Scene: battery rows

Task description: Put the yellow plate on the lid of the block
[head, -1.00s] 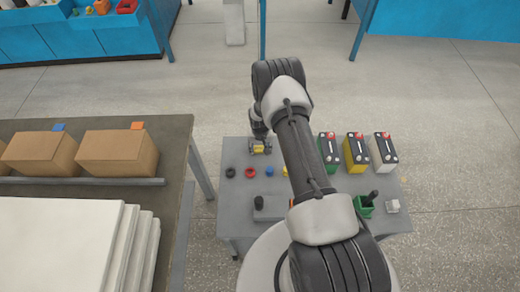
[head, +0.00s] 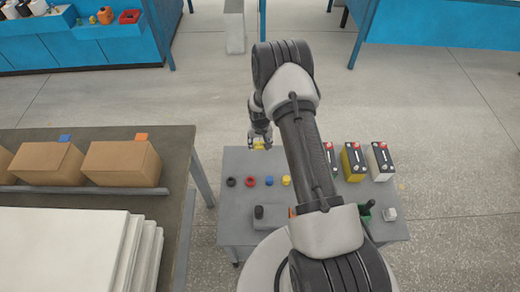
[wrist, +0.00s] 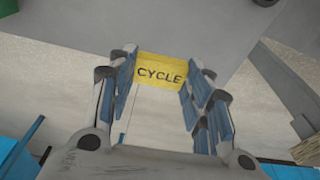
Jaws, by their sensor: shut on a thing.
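The yellow plate, marked CYCLE, is held between the fingertips of my gripper (wrist: 160,85) in the wrist view (wrist: 161,72). In the head view, my gripper (head: 260,137) is above the back left edge of the grey table (head: 232,200), with a bit of the yellow plate (head: 260,146) showing below it. Battery blocks with dark tops stand at the table's back right: a yellow one (head: 354,165), a white one (head: 380,163) and one (head: 330,158) mostly hidden by my arm. I cannot tell which is the task's block.
A grey block (head: 270,217), a green holder (head: 364,213) and a white cube (head: 389,214) are nearer. A bench with cardboard boxes (head: 121,164) stands left.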

